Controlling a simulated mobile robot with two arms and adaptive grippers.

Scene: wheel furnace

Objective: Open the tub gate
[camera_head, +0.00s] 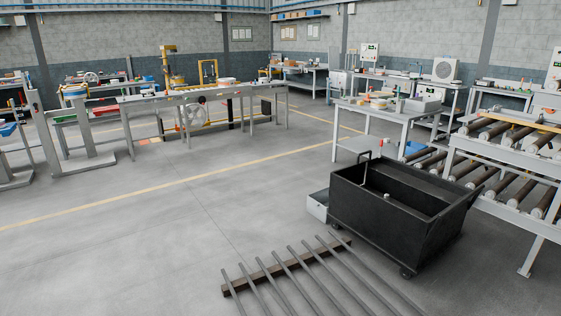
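A black wheeled tub (400,211) stands on the floor right of centre. Its top is open and its inside looks divided by a low inner wall. A dark handle bar (374,155) rises at its far left corner, with a small red part (381,143) beside it. A small light knob shows on the inner side of the tub. I cannot tell which panel of the tub is the gate, or whether it is open. Neither of my grippers shows in this view.
Several grey bars (290,267) lie across a dark beam on the floor in front of the tub. A grey box (317,205) sits at its left. A roller conveyor (500,178) stands close on the right. The floor to the left is clear.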

